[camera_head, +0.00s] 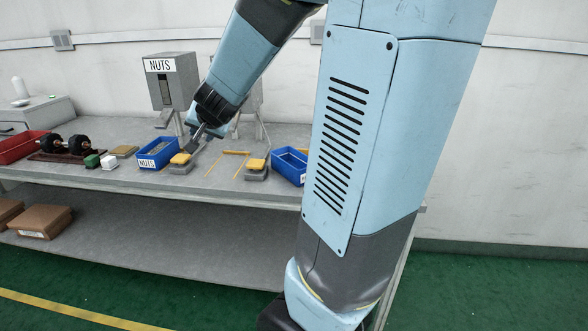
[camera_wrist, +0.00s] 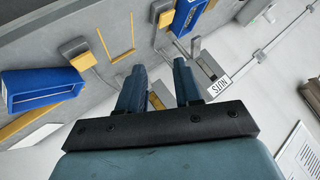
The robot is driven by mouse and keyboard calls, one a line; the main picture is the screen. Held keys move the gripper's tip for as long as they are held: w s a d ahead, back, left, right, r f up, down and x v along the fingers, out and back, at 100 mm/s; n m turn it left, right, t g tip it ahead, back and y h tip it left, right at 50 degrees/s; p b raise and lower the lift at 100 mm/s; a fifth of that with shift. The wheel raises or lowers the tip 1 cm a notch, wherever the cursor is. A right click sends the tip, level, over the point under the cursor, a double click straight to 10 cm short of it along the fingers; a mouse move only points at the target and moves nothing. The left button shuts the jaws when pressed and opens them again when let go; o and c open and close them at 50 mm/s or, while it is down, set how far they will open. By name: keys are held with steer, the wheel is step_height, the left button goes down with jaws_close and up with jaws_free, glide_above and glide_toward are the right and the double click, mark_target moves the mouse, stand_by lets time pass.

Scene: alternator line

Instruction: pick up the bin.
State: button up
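A blue bin (camera_head: 157,153) with a NUTS label stands on the grey bench, left of my gripper in the head view. It shows at the top of the wrist view (camera_wrist: 188,14), partly cut off. A second blue bin (camera_head: 290,166) stands farther right, partly hidden by my arm; it is at the left of the wrist view (camera_wrist: 40,90). A red bin (camera_head: 22,147) sits at the bench's left. My gripper (camera_head: 194,142) is above the bench, apart from the bins. In the wrist view its fingers (camera_wrist: 157,82) are spread, with no bin between them.
A grey NUTS dispenser (camera_head: 173,84) stands behind the labelled bin. Blocks with yellow tops (camera_head: 180,160) (camera_head: 256,165) stand near the blue bins, with yellow marks (camera_head: 237,153) between. Dark parts (camera_head: 80,145) lie left. Brown boxes (camera_head: 40,221) sit on the lower shelf.

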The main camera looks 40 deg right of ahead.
steer(key=w+d+f+m+g+h, duration=0.2)
steer(key=d+f+m+g+h, duration=0.2)
steer(key=d+f+m+h, duration=0.55)
steer(key=s+d+f+g+h, duration=0.2)
steer(key=s+d+f+g, duration=0.2)
steer(key=s+d+g, duration=0.55)
steer(key=d+f, duration=0.2)
steer(key=d, duration=0.2)
steer(key=d+f+t, duration=0.1)
steer(key=d+f, duration=0.1)
steer(key=d, duration=0.2)
steer(key=w+d+f+m+t, duration=0.1)
steer(key=d+f, duration=0.1)
steer(key=d, duration=0.3)
steer(key=shift+f, duration=0.1)
jaws_close()
